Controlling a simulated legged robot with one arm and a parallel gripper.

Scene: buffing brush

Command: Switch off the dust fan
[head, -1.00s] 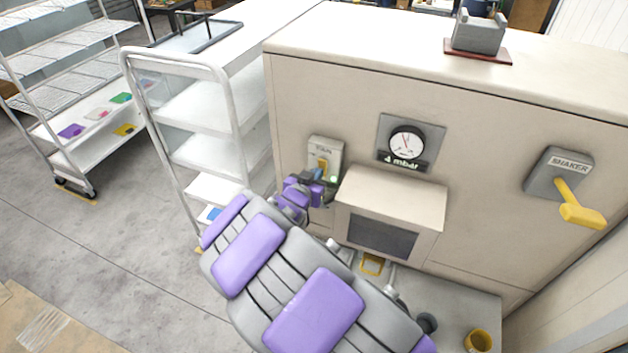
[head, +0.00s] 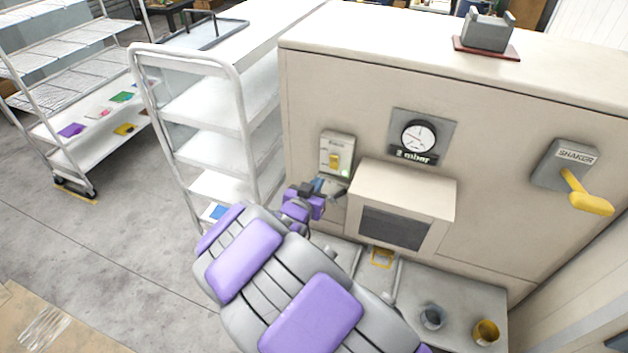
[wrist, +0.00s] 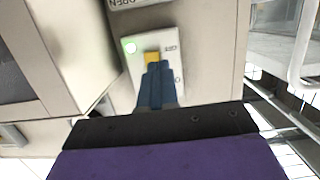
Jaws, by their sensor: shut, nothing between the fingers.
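The switch box (head: 337,153) is on the front of the beige cabinet, left of the gauge. My gripper (head: 320,184) is shut and empty, just below and left of the box in the head view. In the wrist view its blue fingers (wrist: 156,70) overlap part of the toggle; contact cannot be told.
A hooded box (head: 405,188) juts out right of the switch. The gauge (head: 419,136) and yellow-handled shaker lever (head: 590,204) are further right. A white cart (head: 210,110) stands close on the left. Cups (head: 486,332) sit on the low ledge.

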